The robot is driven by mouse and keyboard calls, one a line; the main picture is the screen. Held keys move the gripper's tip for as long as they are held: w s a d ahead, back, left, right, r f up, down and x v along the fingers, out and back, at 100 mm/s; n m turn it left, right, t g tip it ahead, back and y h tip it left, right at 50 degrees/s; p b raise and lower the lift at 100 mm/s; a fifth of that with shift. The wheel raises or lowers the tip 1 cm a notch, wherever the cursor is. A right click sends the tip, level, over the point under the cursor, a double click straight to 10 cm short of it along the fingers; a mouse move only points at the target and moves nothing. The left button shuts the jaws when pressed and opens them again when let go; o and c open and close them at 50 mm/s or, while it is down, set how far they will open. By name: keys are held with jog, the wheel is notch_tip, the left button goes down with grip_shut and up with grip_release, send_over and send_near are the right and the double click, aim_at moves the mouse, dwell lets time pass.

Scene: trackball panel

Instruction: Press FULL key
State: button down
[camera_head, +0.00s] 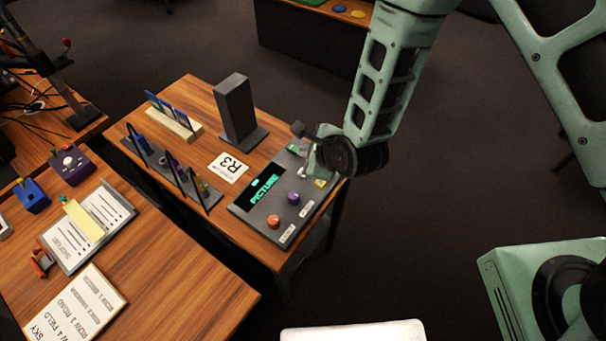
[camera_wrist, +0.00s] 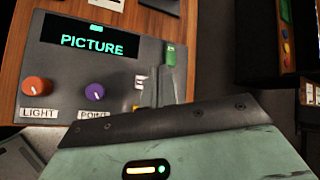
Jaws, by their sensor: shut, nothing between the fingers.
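The grey control panel (camera_head: 262,219) lies on the small wooden table, and its dark display (camera_wrist: 95,38) reads PICTURE in green. An orange knob (camera_wrist: 37,90) labelled LIGHT and a purple knob (camera_wrist: 95,91) with a partly covered label sit below the display. I cannot read a FULL label in either view; small pale labels (camera_wrist: 138,82) by my gripper are partly hidden. A green piece (camera_wrist: 170,54) shows at the panel's right side. My gripper (camera_head: 312,162) is shut and empty, over the panel's far right part. Whether it touches a key I cannot tell.
A rack of small tools (camera_head: 172,165) is to the left. A second wooden table (camera_head: 190,278) with papers and small boxes is at the lower left.

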aim_at(301, 168)
jog(key=shift+f+b, duration=1.65)
jog(key=shift+f, duration=0.95)
jog(key=shift+f, duration=0.1)
jog(key=shift+f+b, duration=0.3)
jog(key=shift+b, duration=0.15)
jog(key=shift+f+b, duration=0.45)
jog(key=shift+f, duration=0.05)
jog(key=shift+r, duration=0.1)
dwell(0.5)
jog(key=shift+r+p, duration=0.6)
jog(key=shift+r, duration=0.25)
jog(key=shift+r, duration=0.1)
notch_tip(301, 168, up, 4)
jog(key=p, duration=0.3)
jog(key=shift+r, duration=0.4)
